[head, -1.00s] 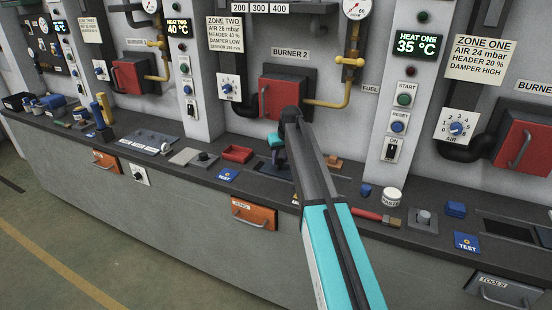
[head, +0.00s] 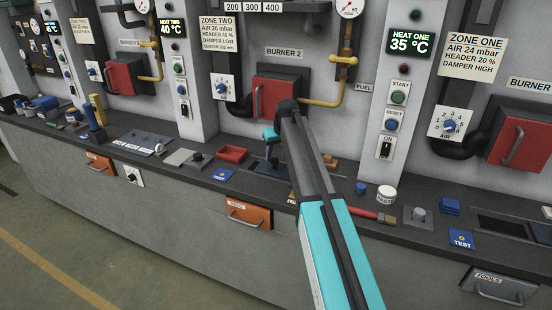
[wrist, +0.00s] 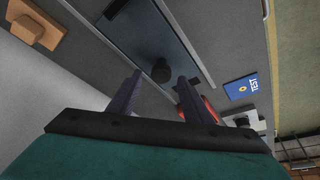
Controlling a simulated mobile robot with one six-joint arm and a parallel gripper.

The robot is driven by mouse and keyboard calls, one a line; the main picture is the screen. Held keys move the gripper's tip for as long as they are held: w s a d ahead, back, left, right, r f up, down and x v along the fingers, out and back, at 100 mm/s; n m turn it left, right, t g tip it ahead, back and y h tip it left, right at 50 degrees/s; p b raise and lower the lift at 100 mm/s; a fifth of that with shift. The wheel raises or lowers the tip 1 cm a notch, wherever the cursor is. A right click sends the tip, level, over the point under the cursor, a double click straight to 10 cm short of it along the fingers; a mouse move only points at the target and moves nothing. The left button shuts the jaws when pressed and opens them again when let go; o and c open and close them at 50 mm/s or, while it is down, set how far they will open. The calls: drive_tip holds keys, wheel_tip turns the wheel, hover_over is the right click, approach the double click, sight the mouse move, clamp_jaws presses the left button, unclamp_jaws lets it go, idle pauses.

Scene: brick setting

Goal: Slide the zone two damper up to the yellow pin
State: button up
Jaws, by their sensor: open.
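My gripper (head: 271,163) is over the bench in front of burner 2, pointing down and partly hidden by my arm in the head view. In the wrist view its two fingers (wrist: 159,78) are apart with nothing held. I cannot tell for sure that this knob is the zone two damper. The zone two sign (head: 217,33) reads "DAMPER LOW". I cannot make out a yellow pin in either view.
A red tray (head: 232,154) and a blue card (head: 222,174) lie left of the gripper. An orange-brown block (head: 330,162) lies to its right. The red burner 2 box (head: 279,95) and yellow pipe (head: 335,95) stand behind. The bench front edge is near.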

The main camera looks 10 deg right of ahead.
drive_tip(key=b+v, duration=0.1)
drive_tip(key=v, duration=1)
drive_tip(key=shift+r+b, duration=0.15)
drive_tip(key=shift+b, duration=0.25)
drive_tip(key=shift+s, duration=0.15)
